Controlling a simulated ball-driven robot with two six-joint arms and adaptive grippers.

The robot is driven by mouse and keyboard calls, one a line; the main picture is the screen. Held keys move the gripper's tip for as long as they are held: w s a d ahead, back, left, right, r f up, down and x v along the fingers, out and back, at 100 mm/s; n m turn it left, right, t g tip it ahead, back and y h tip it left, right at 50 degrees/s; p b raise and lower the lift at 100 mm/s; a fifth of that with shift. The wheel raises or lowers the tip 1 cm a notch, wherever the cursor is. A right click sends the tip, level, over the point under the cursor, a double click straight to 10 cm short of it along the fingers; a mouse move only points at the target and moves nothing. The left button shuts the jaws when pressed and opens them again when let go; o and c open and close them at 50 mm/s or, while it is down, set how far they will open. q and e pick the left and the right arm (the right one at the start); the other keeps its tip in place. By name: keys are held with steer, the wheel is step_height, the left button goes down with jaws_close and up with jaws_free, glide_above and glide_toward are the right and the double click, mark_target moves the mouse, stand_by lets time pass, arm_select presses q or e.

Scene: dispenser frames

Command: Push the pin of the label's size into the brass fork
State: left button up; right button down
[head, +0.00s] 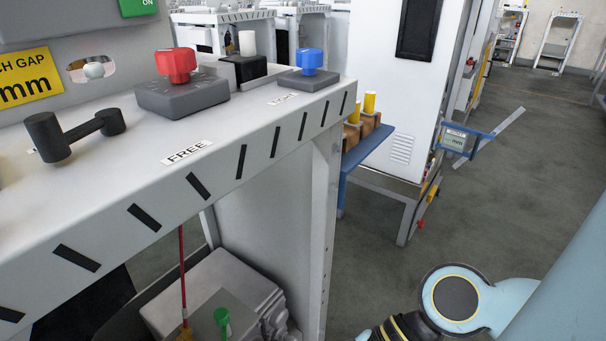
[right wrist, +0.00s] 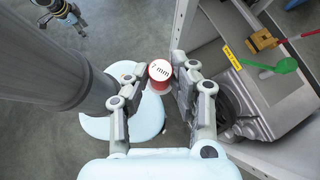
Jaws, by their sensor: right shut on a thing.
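My right gripper (right wrist: 165,75) is shut on a red pin (right wrist: 160,84) with a white top (right wrist: 159,70). The top carries a digit and "mm", the digit hard to read for sure. A brass fork-like piece (right wrist: 262,40) on a red rod shows at the upper right of the right wrist view, apart from the pin. It also shows small at the bottom of the head view (head: 185,335), below the frame's top. A yellow label (head: 25,77) on the frame ends in "CH GAP" and "mm"; its left part is cut off. My left gripper cannot be made out.
The frame's top (head: 130,215) bears a black crank (head: 70,135), a red knob (head: 176,64) and a blue knob (head: 310,60). A green-headed part (right wrist: 283,66) is beside the brass piece. Yellow cylinders (head: 369,103) stand on a blue shelf (head: 358,150). Open floor lies right.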

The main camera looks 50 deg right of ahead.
steer(key=w+p, duration=0.1)
steer(key=w, duration=0.7)
steer(key=w+p, duration=0.1)
steer(key=w, duration=0.6)
steer(key=w+f+p, duration=0.1)
steer(key=w+p, duration=0.1)
steer(key=w, duration=0.6)
steer(key=shift+w+a, duration=0.3)
steer(key=shift+w, duration=0.05)
arm_select(q)
steer(key=shift+w+r, duration=0.25)
steer(key=shift+r, duration=0.5)
steer(key=shift+w+r, duration=0.25)
steer(key=shift+r, duration=0.45)
steer(key=shift+w+r, duration=0.25)
steer(key=shift+r, duration=0.5)
arm_select(e)
steer(key=shift+f, duration=0.55)
steer(key=shift+w, duration=0.1)
arm_select(q)
steer(key=shift+r, duration=0.1)
steer(key=shift+r+p, duration=0.3)
steer(key=shift+p, duration=0.05)
steer(key=shift+r+p, duration=0.75)
steer(key=shift+f+b, duration=1.15)
arm_select(e)
steer(key=shift+f, duration=1.75)
